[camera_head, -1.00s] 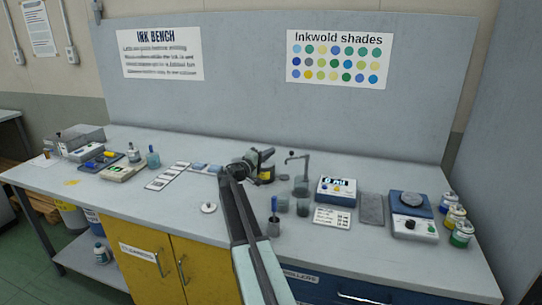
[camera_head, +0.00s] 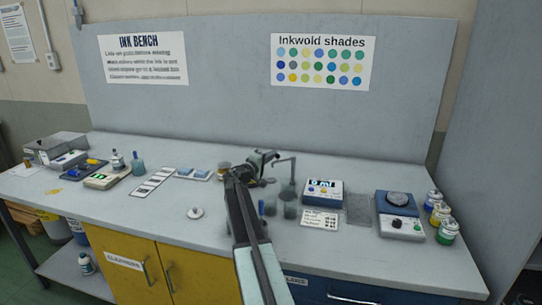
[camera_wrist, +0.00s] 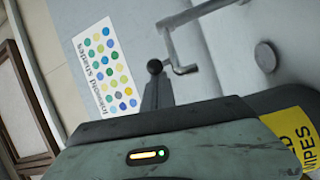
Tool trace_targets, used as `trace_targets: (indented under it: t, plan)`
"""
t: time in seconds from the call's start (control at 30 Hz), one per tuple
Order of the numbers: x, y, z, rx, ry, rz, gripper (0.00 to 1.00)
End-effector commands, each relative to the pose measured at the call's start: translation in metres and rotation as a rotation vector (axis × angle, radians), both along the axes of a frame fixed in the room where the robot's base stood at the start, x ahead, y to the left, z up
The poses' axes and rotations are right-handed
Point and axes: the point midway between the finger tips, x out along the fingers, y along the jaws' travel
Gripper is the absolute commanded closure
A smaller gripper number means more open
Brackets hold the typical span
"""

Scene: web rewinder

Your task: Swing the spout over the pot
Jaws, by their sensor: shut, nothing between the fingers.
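The spout (camera_head: 292,165) is a thin grey upright with a short bent arm at its top, pointing left in the head view. It also shows as a cranked grey pipe (camera_wrist: 180,60) in the wrist view. Grey cup-like vessels stand below it, one at its foot (camera_head: 289,191) and one nearer the front (camera_head: 290,211); which one is the pot I cannot tell. My gripper (camera_head: 275,155) is shut and empty, just left of the spout's arm. In the wrist view its dark tip (camera_wrist: 154,67) sits beside the pipe, with a small gap visible.
A blue-and-white meter (camera_head: 323,193) stands right of the spout, and a blue scale (camera_head: 398,205) farther right beside several ink jars. A white card (camera_head: 319,219) lies in front. A dark container with a yellow wipes label (camera_wrist: 295,132) is close by my gripper.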

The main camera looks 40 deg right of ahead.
Motion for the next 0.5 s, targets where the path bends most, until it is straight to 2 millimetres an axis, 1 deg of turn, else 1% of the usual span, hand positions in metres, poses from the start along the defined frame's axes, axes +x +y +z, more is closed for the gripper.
trace_targets:
  t: [0.03, 0.13, 0.5]
  plan:
    - [0.0003, 0.0051, 0.0000, 0.000, 0.000, 0.003, 1.00]
    - [-0.0005, 0.0088, 0.0000, 0.000, 0.000, 0.003, 1.00]
    - [-0.0051, 0.0128, 0.0000, 0.000, 0.000, 0.003, 1.00]
